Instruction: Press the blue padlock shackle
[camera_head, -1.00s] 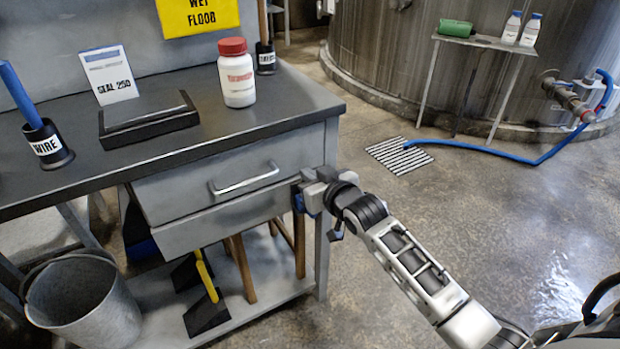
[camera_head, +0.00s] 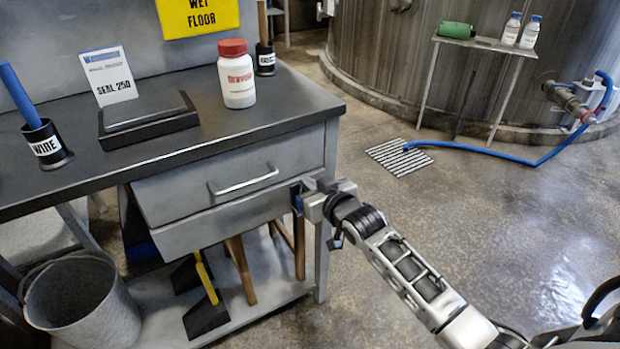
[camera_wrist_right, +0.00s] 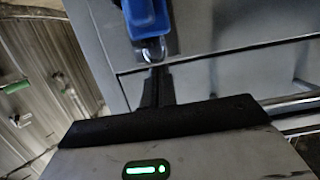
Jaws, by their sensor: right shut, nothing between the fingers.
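The blue padlock (camera_wrist_right: 148,14) hangs at the drawer front, at the top of the right wrist view. Its silver U-shaped shackle (camera_wrist_right: 152,51) points toward my right gripper (camera_wrist_right: 157,70). That gripper is shut and empty. Its dark fingertips are right at the curve of the shackle; I cannot tell whether they touch. In the head view the right gripper (camera_head: 308,197) is at the right end of the lower drawer, beside the bench leg. Only a sliver of blue (camera_head: 297,202) shows there; the gripper hides the rest. My left gripper is not in view.
The grey workbench (camera_head: 260,110) carries a red-capped white jar (camera_head: 237,80), a black tray (camera_head: 150,125) and a WIRE holder (camera_head: 46,145). The drawer handle (camera_head: 245,180) sticks out left of the gripper. A bucket (camera_head: 80,300) stands lower left. The floor to the right is open.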

